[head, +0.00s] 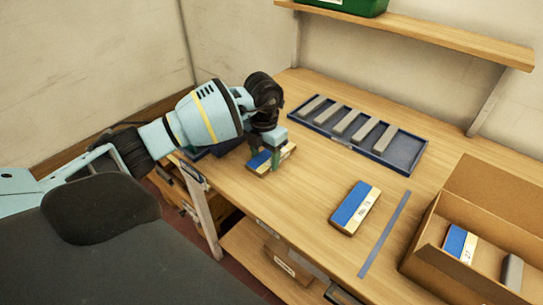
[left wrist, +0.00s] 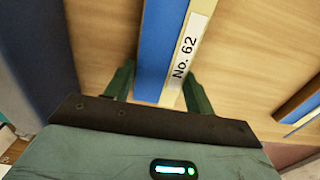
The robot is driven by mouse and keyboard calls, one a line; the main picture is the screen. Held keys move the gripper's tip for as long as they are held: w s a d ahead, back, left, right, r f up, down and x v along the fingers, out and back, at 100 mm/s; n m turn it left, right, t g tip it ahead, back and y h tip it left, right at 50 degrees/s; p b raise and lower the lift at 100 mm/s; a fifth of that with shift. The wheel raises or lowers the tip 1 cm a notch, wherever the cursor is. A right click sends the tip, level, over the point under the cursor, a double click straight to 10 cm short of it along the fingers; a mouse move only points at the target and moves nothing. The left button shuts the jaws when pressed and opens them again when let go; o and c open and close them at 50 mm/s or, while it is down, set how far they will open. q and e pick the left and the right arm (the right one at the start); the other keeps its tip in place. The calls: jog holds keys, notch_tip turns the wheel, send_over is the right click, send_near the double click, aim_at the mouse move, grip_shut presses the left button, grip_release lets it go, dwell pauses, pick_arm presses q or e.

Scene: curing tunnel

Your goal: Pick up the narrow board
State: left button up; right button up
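A narrow blue and cream board labelled No. 62 (left wrist: 160,50) lies between the two fingers of my left gripper (left wrist: 158,80) in the left wrist view. One finger is on each long side, very close to the edges; I cannot tell whether they press on it. In the head view my left gripper (head: 265,155) points down at this board (head: 257,164) near the table's left front edge, hiding part of it. A wider blue and cream board (head: 355,207) lies apart on the table to the right. My right gripper is not in view.
A dark blue tray (head: 405,155) with several grey bars lies at the back. A cardboard box (head: 425,240) at the right holds a blue and cream board and a grey piece. A blue strip (head: 385,235) marks the table. A shelf (head: 430,35) hangs above the back.

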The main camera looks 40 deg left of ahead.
aim_at(265, 160)
pick_arm(q)
jog(key=shift+c, duration=1.2)
jog(key=shift+r, duration=0.15)
jog(key=shift+r, duration=0.6)
notch_tip(265, 160, up, 2)
jog(key=shift+s+d+r, duration=0.1)
jog(key=s+d, duration=0.3)
jog(key=d, duration=0.1)
jog(key=s+d+r, duration=0.1)
jog(key=s+d, duration=0.2)
jog(key=d, duration=0.1)
jog(key=s+d, duration=0.3)
jog(key=d, duration=0.1)
jog(key=shift+s+d+r, duration=0.15)
jog(key=shift+s+d, duration=0.1)
jog(key=shift+s, duration=0.05)
